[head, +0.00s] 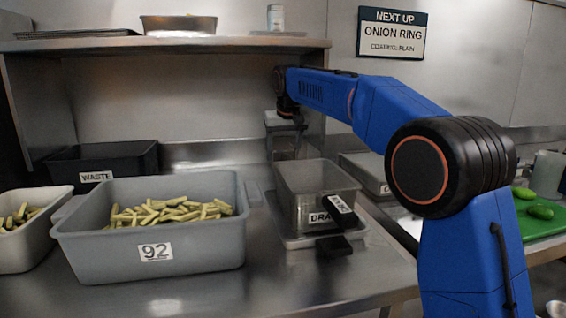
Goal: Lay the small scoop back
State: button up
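I cannot make out the small scoop for certain. My gripper (285,122) is at the end of the blue arm, pointing down at the back of the counter, behind the clear drain container. Its fingers are small and dark against a grey upright shape (284,148) there, so I cannot tell whether they hold anything. The clear container (298,207), with a label reading "DRA...", stands on a shallow tray (290,241). A black handle (333,246) sticks out at its front.
A grey tub (90,250) labelled 92 holds cut sticks (165,212). A black WASTE bin (60,167) stands behind it, and a white tub (15,250) at left. A shelf (100,44) overhangs the back. A green board (545,225) lies at right. The front counter is clear.

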aim_at(285, 153)
jog(key=shift+f, duration=1.7)
jog(key=shift+f, duration=0.1)
jog(key=o, duration=1.7)
jog(key=shift+o, duration=0.2)
jog(key=shift+v, duration=3.85)
